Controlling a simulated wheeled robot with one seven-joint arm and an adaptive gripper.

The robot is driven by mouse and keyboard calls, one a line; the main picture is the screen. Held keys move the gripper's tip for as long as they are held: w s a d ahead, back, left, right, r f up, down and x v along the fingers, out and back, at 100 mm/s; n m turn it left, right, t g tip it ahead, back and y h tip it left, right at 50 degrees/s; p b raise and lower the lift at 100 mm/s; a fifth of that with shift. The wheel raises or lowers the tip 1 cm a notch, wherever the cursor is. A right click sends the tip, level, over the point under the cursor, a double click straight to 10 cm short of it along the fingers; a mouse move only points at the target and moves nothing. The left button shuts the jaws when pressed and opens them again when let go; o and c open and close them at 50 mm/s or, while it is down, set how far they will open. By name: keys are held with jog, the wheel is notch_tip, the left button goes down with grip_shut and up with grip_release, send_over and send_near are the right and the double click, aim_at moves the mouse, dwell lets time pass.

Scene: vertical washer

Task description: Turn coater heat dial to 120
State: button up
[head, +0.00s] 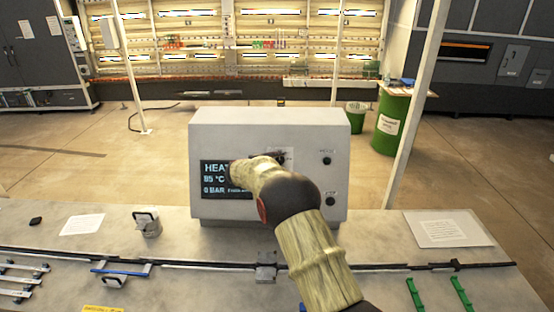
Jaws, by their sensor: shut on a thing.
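The coater (335,135) is a pale grey box standing on the workbench. Its dark display (215,180) reads "HEAT", what looks like 95 °C, and 0 BAR; my arm covers its right part. My gripper (279,155) is at the upper middle of the coater's front panel, shut on the heat dial. Only a dark bit of the gripper shows past my arm, and the dial itself is hidden behind it. A small white label shows beside the gripper.
Two dark knobs or buttons (327,160) sit on the panel's right side.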

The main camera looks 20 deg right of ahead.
jog(key=shift+m+p, duration=0.3)
jog(key=shift+m, duration=0.1)
jog(key=o, duration=1.2)
jog(key=shift+c, duration=0.2)
jog(key=v, duration=1.2)
jog(key=shift+r, duration=0.2)
jog(key=shift+w, duration=0.15)
